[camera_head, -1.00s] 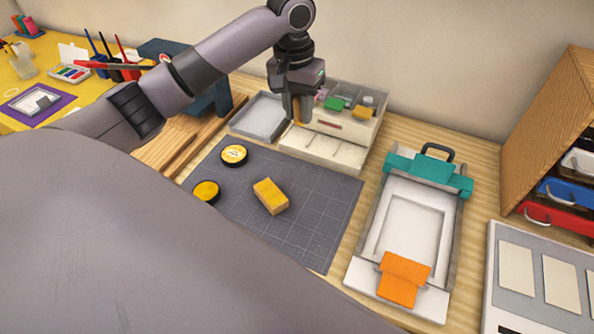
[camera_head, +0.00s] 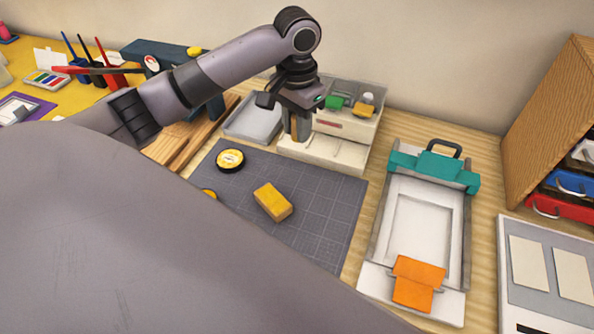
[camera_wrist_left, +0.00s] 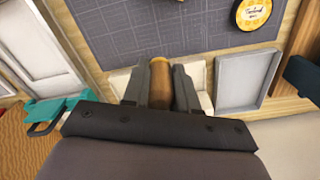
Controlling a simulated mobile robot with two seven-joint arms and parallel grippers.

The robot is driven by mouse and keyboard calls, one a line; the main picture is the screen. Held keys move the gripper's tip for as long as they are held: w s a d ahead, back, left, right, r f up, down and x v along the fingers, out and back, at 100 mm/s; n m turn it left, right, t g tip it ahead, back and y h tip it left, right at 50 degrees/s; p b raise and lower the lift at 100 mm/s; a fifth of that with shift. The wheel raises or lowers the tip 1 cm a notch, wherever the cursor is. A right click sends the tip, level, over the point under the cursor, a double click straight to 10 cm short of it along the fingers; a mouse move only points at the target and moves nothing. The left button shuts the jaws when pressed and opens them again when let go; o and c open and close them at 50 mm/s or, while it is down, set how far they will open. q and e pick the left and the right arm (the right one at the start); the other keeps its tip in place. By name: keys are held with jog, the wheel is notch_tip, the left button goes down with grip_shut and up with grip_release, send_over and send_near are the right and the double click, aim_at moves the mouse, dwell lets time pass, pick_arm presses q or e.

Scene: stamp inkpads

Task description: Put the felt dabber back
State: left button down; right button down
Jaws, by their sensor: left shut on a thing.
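My left gripper (camera_head: 297,132) is shut on the felt dabber, a brown wooden cylinder (camera_wrist_left: 160,86) with a yellow end, which shows between the fingers in the left wrist view. In the head view the dabber (camera_head: 294,128) is mostly hidden by the fingers. The gripper points down over the left part of a white organizer (camera_head: 345,152) with low front compartments and a raised back section. I cannot tell whether the dabber touches it. My right gripper is not in view.
A grey tray (camera_head: 252,118) sits left of the organizer. A dark cutting mat (camera_head: 325,205) in front carries a yellow block (camera_head: 273,201) and a round yellow-topped tin (camera_head: 230,160). A press frame with a teal clamp (camera_head: 435,167) stands at the right, beside a wooden drawer cabinet (camera_head: 560,120).

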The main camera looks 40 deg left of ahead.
aim_at(297, 181)
pick_arm(q)
notch_tip(297, 181, down, 14)
jog(key=shift+r+b, duration=0.15)
jog(key=shift+b, duration=0.25)
jog(key=c, duration=0.9)
grip_release()
notch_tip(297, 181, up, 12)
jog(key=shift+r+p, duration=0.1)
jog(key=shift+p, duration=0.35)
jog(key=shift+s, duration=0.1)
